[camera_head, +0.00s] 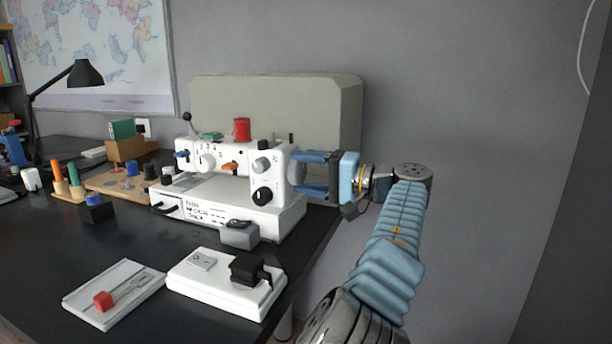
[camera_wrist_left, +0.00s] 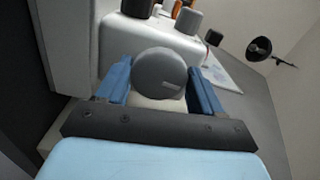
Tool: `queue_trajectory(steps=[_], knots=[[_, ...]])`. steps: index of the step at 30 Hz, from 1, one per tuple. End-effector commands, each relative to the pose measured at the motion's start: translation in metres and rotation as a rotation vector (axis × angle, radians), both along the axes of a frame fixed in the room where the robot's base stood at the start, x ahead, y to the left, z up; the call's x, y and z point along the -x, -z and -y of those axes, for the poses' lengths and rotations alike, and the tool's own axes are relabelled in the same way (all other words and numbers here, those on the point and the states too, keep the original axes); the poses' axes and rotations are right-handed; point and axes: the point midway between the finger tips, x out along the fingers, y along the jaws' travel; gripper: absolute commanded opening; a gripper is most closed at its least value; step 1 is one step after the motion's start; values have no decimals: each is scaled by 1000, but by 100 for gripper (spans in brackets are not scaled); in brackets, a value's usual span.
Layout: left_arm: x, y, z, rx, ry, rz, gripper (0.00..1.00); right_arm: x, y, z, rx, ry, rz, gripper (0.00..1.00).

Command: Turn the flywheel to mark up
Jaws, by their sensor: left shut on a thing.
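The white sewing machine (camera_head: 225,165) stands on the black desk. The grey flywheel (camera_head: 297,173) is at its right end, partly hidden by blue fingers. My left gripper (camera_head: 305,172) reaches it from the right and is shut on it. In the left wrist view, the round grey face of the flywheel (camera_wrist_left: 158,75) sits between the two blue fingers of my left gripper (camera_wrist_left: 162,85), one on each side. A short pale mark (camera_wrist_left: 172,86) lies on that face, right of and slightly below its centre in the picture. My right gripper is not in view.
A pale grey-green case (camera_head: 330,110) stands behind the machine. A white foot pedal base (camera_head: 215,292) and a white slider board with a red knob (camera_head: 130,285) lie in front. A wooden rack (camera_head: 115,183) and a black lamp (camera_head: 85,72) are further left.

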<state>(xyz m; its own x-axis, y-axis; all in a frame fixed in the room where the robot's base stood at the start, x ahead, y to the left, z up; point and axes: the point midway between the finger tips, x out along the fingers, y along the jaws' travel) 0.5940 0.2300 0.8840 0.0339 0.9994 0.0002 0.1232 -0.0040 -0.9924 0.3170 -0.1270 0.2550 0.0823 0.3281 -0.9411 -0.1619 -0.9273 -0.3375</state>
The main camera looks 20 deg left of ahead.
Motion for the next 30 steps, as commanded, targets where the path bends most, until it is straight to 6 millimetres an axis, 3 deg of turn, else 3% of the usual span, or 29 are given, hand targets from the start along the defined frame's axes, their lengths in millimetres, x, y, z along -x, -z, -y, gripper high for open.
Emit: queue_trajectory(steps=[21,22,26,30], knots=[[0,3,1,5,0,71,36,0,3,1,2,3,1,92],[0,3,1,5,0,71,71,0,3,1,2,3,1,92],[0,2,1,4,0,71,91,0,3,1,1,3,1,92],[0,1,1,4,0,72,92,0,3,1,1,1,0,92]])
